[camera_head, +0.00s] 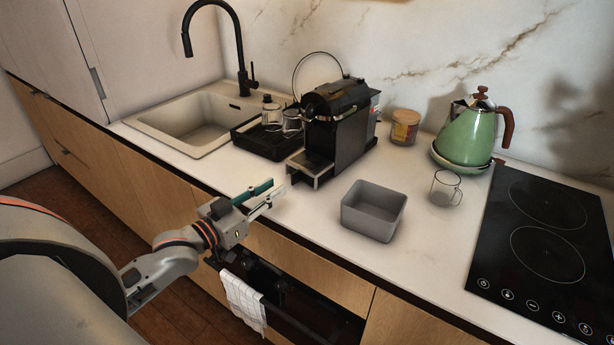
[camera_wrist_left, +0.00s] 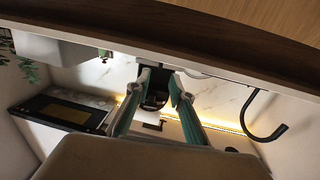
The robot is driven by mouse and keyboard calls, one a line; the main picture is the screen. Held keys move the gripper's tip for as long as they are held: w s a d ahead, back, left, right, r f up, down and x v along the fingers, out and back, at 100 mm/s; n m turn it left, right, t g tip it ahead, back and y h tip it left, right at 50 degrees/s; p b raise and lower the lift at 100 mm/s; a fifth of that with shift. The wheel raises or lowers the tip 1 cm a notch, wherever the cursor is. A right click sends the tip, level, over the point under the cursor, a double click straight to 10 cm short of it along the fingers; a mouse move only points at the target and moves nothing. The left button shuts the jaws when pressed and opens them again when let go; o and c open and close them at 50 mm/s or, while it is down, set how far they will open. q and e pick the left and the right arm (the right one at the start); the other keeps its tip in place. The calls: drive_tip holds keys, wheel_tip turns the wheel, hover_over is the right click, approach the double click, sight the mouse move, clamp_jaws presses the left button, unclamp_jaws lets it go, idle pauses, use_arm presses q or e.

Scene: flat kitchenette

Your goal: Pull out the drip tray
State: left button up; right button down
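The black coffee machine (camera_head: 343,135) stands on the counter in the head view, its front facing the near edge. Its drip tray (camera_head: 311,170), with a pale metallic front edge, juts out at the base under the spout. My left gripper (camera_head: 277,189) is open and empty, its two teal-padded fingers apart, just short of the tray and slightly to the front left of it. In the left wrist view, which looks upside down, the open gripper (camera_wrist_left: 161,78) has the dark machine (camera_wrist_left: 156,98) between its fingers. The tray cannot be made out clearly there. My right gripper is not in view.
A grey bin (camera_head: 373,210) and a clear glass mug (camera_head: 445,189) stand right of the machine. A black rack (camera_head: 262,142) with glasses is left of it, beside the sink (camera_head: 190,121). A towel (camera_head: 243,301) hangs below the counter (camera_head: 300,215). The hob (camera_head: 545,240) is far right.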

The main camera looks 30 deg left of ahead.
use_arm(q)
approach(314, 165)
drive_tip(key=shift+w+a+f, duration=0.2)
drive_tip(key=shift+w+a, duration=0.05)
drive_tip(key=shift+w, duration=0.3)
drive_tip(key=shift+w+a+f, duration=0.2)
drive_tip(key=shift+w+a, duration=0.05)
drive_tip(key=shift+w, duration=0.35)
drive_tip(key=shift+w+a+f, duration=0.2)
drive_tip(key=shift+w+a, duration=0.05)
drive_tip(key=shift+w, duration=0.3)
clamp_jaws()
